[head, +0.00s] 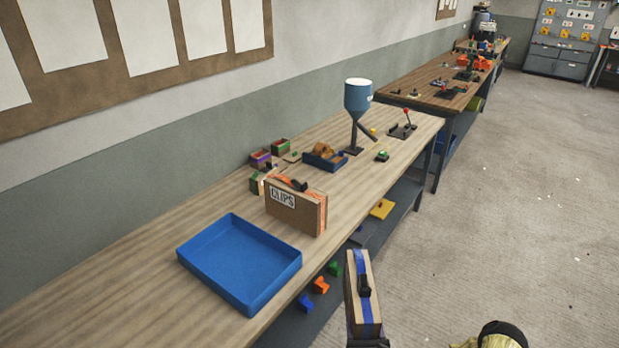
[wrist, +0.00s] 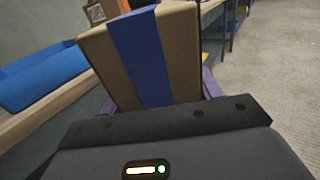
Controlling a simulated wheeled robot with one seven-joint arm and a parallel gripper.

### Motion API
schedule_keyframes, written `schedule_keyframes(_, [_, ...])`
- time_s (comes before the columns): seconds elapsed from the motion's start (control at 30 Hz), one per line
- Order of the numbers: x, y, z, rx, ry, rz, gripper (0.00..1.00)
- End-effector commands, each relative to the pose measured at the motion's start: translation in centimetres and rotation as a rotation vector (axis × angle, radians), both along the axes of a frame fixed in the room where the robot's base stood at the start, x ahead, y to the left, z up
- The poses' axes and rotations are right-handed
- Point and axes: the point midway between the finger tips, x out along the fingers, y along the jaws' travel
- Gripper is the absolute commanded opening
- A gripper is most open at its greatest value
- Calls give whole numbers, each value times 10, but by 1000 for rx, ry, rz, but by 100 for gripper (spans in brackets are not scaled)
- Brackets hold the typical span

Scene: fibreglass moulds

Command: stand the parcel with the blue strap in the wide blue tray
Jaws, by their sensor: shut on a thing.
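The parcel with the blue strap (head: 352,302) is a brown box held off the table's front edge, over the floor side, in the head view. My gripper (head: 367,338) is shut on it from below in that view. In the wrist view the parcel (wrist: 175,60) fills the space beyond my gripper (wrist: 160,108), its blue strap running along the middle. The wide blue tray (head: 213,280) lies on the near part of the table, left of the parcel and apart from it. It looks empty. Its edge also shows in the wrist view (wrist: 45,80).
A brown box marked CLIPS (head: 292,212) with an orange strap stands just behind the tray. Small bins (head: 262,158), a blue hopper on a stand (head: 358,97) and other items sit further back. The wooden table (head: 110,290) is bare left of the tray.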

Motion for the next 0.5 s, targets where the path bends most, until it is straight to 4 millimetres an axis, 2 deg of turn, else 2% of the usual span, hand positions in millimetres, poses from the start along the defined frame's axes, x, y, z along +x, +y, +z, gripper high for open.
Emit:
schedule_keyframes(0.03, [0,0,-17,1,-4,0,23])
schedule_keyframes(0.2, [0,0,-43,1,-4,0,23])
schedule_keyframes(0.33, [0,0,-53,1,-4,0,23])
schedule_keyframes(0.5, [0,0,-55,1,-4,0,23])
